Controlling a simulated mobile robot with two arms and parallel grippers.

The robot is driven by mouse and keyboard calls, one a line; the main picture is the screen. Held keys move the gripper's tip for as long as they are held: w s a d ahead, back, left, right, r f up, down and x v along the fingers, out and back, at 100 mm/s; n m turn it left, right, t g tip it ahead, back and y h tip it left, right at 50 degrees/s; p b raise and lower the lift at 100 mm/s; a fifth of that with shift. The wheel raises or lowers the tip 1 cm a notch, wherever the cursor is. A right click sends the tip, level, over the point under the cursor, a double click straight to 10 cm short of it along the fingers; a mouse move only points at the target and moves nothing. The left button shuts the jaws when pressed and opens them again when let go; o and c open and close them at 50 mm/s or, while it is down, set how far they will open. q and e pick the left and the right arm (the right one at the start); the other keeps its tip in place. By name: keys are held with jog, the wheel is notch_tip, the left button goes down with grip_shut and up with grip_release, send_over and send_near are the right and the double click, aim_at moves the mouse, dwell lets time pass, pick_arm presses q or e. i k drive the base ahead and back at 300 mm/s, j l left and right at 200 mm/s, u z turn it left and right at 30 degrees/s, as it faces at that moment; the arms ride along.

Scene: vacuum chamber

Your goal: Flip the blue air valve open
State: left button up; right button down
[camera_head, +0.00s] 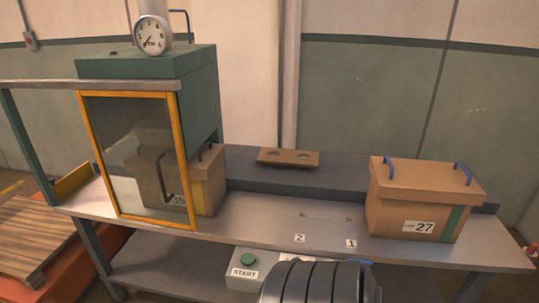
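A thin blue bent bar (187,20) stands up behind the gauge (153,36) at the top of the green chamber (203,85). It may be the blue air valve, but I cannot tell for sure or tell its setting. The chamber has a glass door with a yellow-orange frame (175,115). The door looks shut, with a dark handle (163,180). A tan box (208,178) shows inside or behind the glass. Neither of my grippers is in view.
A tan box labelled 27 (395,200) with blue handles stands right on the grey bench (262,212). A tan block with two holes (288,158) lies on the raised back ledge. A START button box (243,270) sits below the bench's front. The bench middle is clear.

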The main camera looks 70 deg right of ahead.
aim_at(369, 263)
jog(key=z, duration=3.05)
